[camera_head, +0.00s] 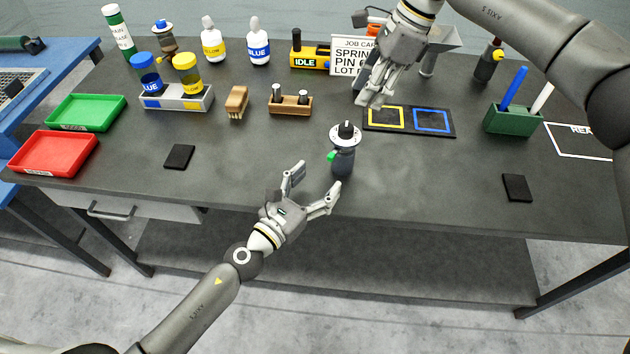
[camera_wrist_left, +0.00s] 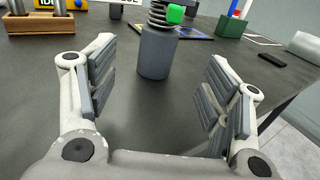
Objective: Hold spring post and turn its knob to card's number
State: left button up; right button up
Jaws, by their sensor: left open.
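The spring post (camera_head: 343,161) stands upright near the middle of the table's front, with a dark knob (camera_head: 346,130) on top and a green tab on its side. In the left wrist view its grey base (camera_wrist_left: 157,52) and spring show between the fingers; the knob is out of frame. My left gripper (camera_head: 316,179) is open and empty, just in front of the post and apart from it. The job card (camera_head: 352,43) stands at the back; my right gripper (camera_head: 370,101) partly covers its text, and the number is not fully readable. The right fingers look close together, over the mat's left edge.
A dark mat (camera_head: 409,132) with yellow and blue squares lies behind the post. A brush (camera_head: 237,102) and a wooden block with pins (camera_head: 289,108) stand left of it. A green holder (camera_head: 512,119) is at right. Red (camera_head: 52,170) and green trays are far left.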

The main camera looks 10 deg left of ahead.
aim_at(337, 159)
pick_arm(q)
jog(key=shift+w+d+r, duration=0.2)
jog(key=shift+w, duration=0.25)
jog(key=x, duration=1)
jog(key=shift+f, duration=0.1)
jog(key=c, duration=1.6)
